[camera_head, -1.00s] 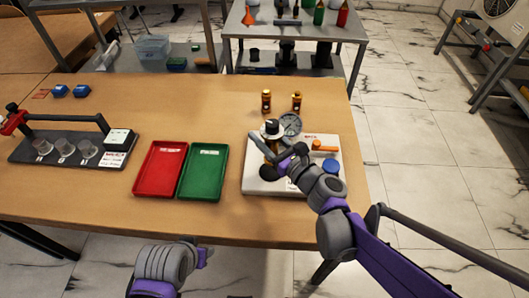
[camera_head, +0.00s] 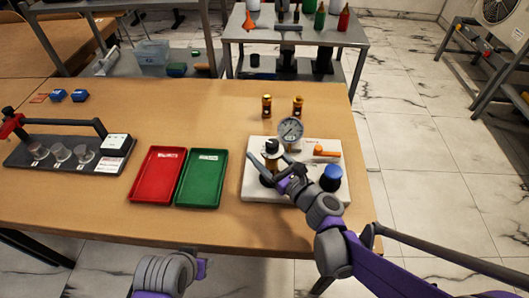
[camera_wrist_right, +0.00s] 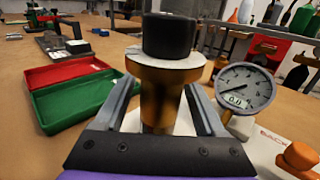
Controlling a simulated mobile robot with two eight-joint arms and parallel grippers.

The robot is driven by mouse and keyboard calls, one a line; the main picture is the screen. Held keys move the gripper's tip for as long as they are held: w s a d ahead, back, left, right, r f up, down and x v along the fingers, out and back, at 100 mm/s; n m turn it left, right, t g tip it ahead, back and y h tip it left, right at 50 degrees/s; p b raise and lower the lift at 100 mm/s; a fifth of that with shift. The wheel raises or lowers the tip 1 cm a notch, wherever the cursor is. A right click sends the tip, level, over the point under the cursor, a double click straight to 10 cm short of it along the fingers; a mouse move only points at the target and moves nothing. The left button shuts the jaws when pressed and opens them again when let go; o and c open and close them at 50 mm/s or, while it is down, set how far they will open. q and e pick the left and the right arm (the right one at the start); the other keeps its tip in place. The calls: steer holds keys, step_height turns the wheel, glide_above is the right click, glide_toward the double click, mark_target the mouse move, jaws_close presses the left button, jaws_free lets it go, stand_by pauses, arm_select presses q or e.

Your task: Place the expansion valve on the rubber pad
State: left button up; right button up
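The expansion valve (camera_head: 272,148), a brass body with a pale flange and black cap, stands upright on the white rig base (camera_head: 253,190). A dark round patch under it, apparently the rubber pad (camera_head: 267,182), is mostly hidden by my gripper. My right gripper (camera_head: 270,164) has a finger on each side of the valve. In the right wrist view the brass body (camera_wrist_right: 160,98) stands between the fingers, below the cap, with gaps beside it; the gripper looks open. My left arm shows at the bottom, its fingers out of the picture.
A dial gauge (camera_head: 290,130) stands just behind the valve. An orange lever (camera_head: 325,151) and a blue-capped knob (camera_head: 331,177) are to its right. Two brass fittings (camera_head: 267,106) stand behind. Red (camera_head: 140,195) and green (camera_head: 185,198) trays lie left, with bare table around them.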

steer(key=shift+o, duration=0.3)
steer(key=shift+r, duration=0.1)
steer(key=shift+r, duration=0.2)
steer(key=p+v, duration=0.1)
steer(key=v, duration=1.1)
steer(key=shift+f, duration=0.1)
steer(key=shift+c, duration=0.3)
stand_by(1.0)
